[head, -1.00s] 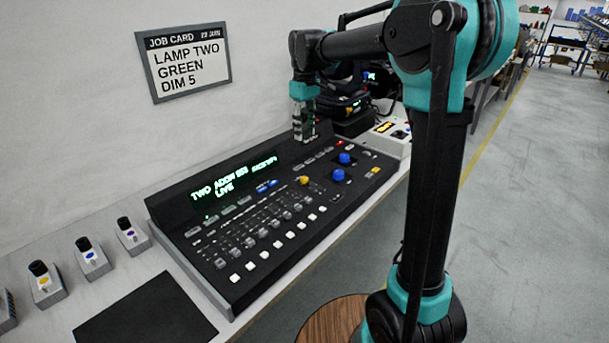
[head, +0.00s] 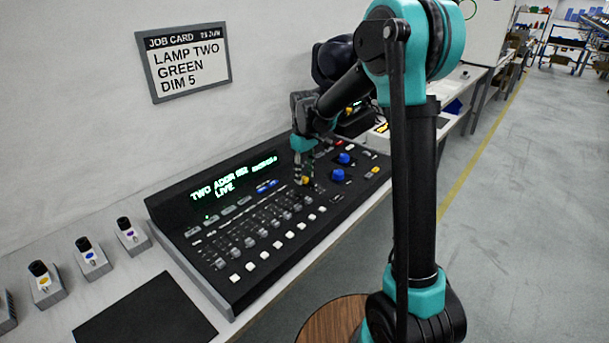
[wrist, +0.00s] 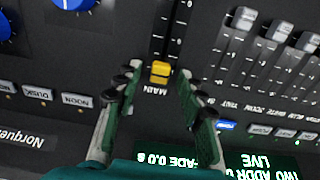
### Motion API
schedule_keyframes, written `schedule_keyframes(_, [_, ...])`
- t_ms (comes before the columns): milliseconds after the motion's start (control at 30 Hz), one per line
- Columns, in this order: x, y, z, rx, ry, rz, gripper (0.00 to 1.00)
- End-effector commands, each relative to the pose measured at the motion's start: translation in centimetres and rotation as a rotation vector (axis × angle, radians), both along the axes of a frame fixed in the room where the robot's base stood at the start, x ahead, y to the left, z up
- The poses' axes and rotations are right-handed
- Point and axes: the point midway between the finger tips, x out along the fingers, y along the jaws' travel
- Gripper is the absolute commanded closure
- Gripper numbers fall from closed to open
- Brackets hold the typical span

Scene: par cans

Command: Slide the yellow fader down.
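The yellow fader (head: 305,180) stands on the right part of the black lighting console (head: 171,206). In the wrist view the yellow fader (wrist: 160,71) sits at the end of its slot beside the MAIN label, the end nearer the display. A scale and the slot run away from it toward the picture's top. My gripper (head: 303,168) is low over the console at the fader. In the wrist view my gripper (wrist: 158,80) is open, one finger on each side of the fader, with a gap visible on both sides.
Grey faders (wrist: 229,42) stand in a row to one side, and blue knobs (wrist: 70,5) to the other. The display (head: 225,185) reads TWO and LIVE. A job card (head: 187,62) hangs on the wall. Small boxed lamps or knobs (head: 92,257) stand left on the table.

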Motion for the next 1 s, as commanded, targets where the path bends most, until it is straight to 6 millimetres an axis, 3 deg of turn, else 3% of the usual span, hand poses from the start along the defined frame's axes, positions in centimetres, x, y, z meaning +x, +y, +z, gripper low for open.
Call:
schedule_keyframes(367, [0.0,0.0,-0.62,0.0,0.0,0.0,0.6])
schedule_keyframes(700, [0.0,0.0,-0.59,0.0,0.0,0.0,1.0])
schedule_keyframes(1000, [0.0,-0.01,-0.58,0.0,0.0,0.0,1.0])
